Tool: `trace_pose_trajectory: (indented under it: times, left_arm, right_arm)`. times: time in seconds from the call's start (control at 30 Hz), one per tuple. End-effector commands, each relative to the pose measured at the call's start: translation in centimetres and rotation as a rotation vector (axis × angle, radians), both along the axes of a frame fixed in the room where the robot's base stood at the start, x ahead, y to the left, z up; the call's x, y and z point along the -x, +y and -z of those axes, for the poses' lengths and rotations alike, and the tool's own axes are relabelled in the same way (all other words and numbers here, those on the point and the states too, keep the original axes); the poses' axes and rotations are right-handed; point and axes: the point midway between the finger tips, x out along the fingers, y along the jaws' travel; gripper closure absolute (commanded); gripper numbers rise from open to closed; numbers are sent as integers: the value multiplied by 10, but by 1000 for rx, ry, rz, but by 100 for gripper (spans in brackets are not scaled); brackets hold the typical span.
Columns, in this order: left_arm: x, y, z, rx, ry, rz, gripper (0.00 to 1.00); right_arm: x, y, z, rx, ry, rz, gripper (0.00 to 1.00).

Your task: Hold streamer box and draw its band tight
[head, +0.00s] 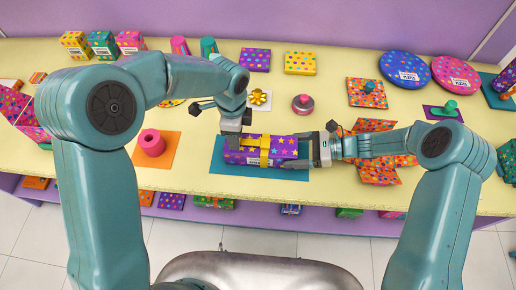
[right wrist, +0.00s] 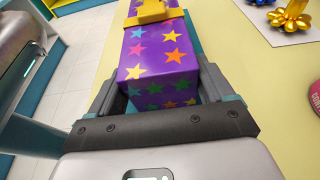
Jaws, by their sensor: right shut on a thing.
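The streamer box (head: 286,148) is purple with coloured stars and lies on a teal mat (head: 225,167). A yellow band (head: 265,151) goes around its middle, and a yellow strip runs left from it toward my left gripper. My right gripper (head: 317,150) is shut on the box's right end. In the right wrist view the box (right wrist: 155,65) sits between both fingers, with the yellow band (right wrist: 150,12) beyond them. My left gripper (head: 234,135) points down over the box's left part. Its fingertips are too small and covered to tell whether they hold the strip.
A pink roll (head: 152,142) on an orange mat stands left of the box. A gold bow (head: 259,97) and a pink-grey round item (head: 303,104) lie behind it. An orange dotted open box (head: 378,170) is close by my right gripper. The table's front edge is just in front.

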Motion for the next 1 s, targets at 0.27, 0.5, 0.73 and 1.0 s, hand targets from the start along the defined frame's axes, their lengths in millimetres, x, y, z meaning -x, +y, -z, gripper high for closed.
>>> trace_pose_trajectory:
  times: [0.27, 0.5, 0.73, 1.0]
  left_arm:
    - [0, 0, -22, 1, -2, -1, 45]
    - [0, 0, -41, 0, -1, 0, 45]
    - [0, -1, -59, 2, -2, 0, 45]
    - [0, 0, -79, 1, -2, 0, 45]
  right_arm:
    - [0, 0, 0, 0, -1, 1, 55]
    - [0, 0, 0, 0, -1, 0, 55]
    - [0, 0, 0, 0, -1, 0, 55]
    - [0, 0, 0, -1, -1, 0, 55]
